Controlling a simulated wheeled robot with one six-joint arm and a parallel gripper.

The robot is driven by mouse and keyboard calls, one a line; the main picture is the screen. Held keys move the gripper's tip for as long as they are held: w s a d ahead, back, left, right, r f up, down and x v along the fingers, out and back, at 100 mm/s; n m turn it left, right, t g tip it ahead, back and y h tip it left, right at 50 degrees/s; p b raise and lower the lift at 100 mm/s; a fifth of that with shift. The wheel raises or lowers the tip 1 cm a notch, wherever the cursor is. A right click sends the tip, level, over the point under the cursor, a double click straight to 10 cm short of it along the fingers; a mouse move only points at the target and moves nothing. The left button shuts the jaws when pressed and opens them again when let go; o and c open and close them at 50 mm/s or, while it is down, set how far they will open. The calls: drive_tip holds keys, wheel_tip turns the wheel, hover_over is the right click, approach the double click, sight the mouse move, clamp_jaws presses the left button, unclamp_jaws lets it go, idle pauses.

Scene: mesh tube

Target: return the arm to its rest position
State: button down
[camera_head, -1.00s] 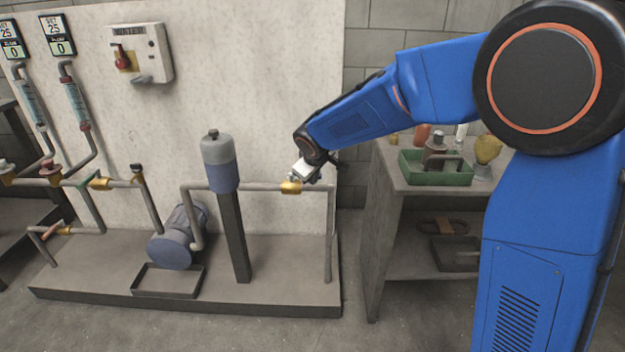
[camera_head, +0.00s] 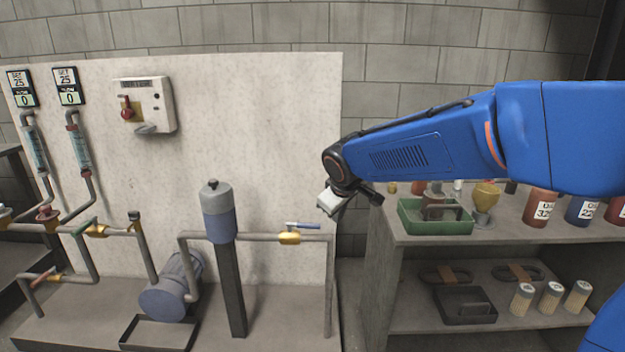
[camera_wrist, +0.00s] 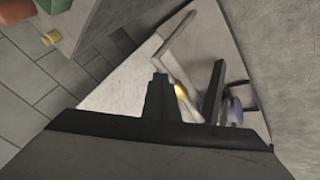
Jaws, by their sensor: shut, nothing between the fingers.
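My gripper (camera_head: 333,205) is at the end of the blue arm in the head view, in front of the gap between the pipe panel and the shelf. It is apart from the brass valve (camera_head: 289,238) with a blue handle, which lies to its lower left on the grey pipe. In the wrist view the dark fingers (camera_wrist: 160,88) are together and hold nothing. The brass valve shows just beyond them in that view (camera_wrist: 181,91).
A shelf unit (camera_head: 420,262) with a green tray (camera_head: 400,222), bottles and canisters stands to the right. A pump (camera_head: 168,292), a filter post (camera_head: 219,210), pipes and a switch box (camera_head: 143,105) are to the left.

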drive_tip(key=s+d+r+m, duration=0.2)
drive_tip(key=s+d, duration=0.6)
drive_tip(key=d, duration=0.1)
drive_tip(key=s+d+f+m, duration=0.2)
drive_tip(key=s+d, duration=0.2)
drive_tip(key=s, duration=0.5)
drive_tip(key=s+d+f+m+g, duration=0.1)
drive_tip(key=s+d, duration=0.3)
drive_tip(key=s, duration=0.5)
drive_tip(key=s+d+f+m, duration=0.3)
drive_tip(key=s+d, duration=0.1)
drive_tip(key=s, duration=0.5)
drive_tip(key=shift+s+f+m+g, duration=0.3)
drive_tip(key=shift+f+m+g, duration=0.05)
drive_tip(key=shift+m+g, duration=0.05)
